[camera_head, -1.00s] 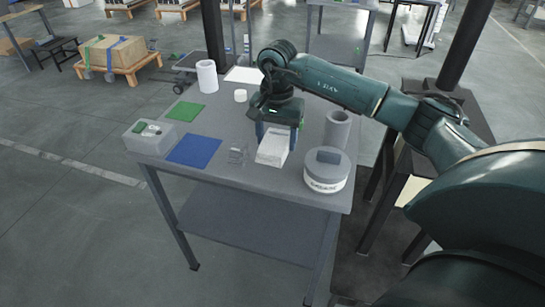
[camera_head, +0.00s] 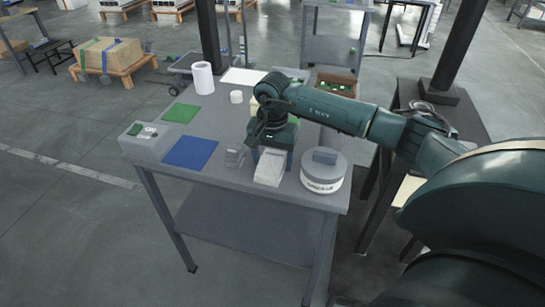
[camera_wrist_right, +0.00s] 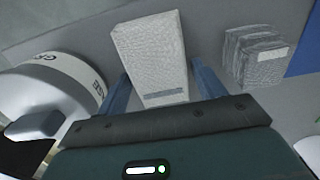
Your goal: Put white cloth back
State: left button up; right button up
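The white cloth (camera_head: 269,168) is a folded, pale block near the front edge of the grey table (camera_head: 215,205), left of the round tin. My right gripper (camera_head: 272,154) points down over it, with a blue finger on each side. Whether the cloth's underside touches the table is hidden. My left gripper is not in view.
A small grey folded stack (camera_head: 234,157) stands close left of the cloth. The round tin (camera_head: 323,173) stands close right. A blue mat (camera_head: 191,151), green mat (camera_head: 180,113), grey box (camera_head: 147,141) and white roll (camera_head: 203,78) lie farther left.

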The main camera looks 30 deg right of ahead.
jog(key=shift+o, duration=1.3)
jog(key=shift+r, duration=0.1)
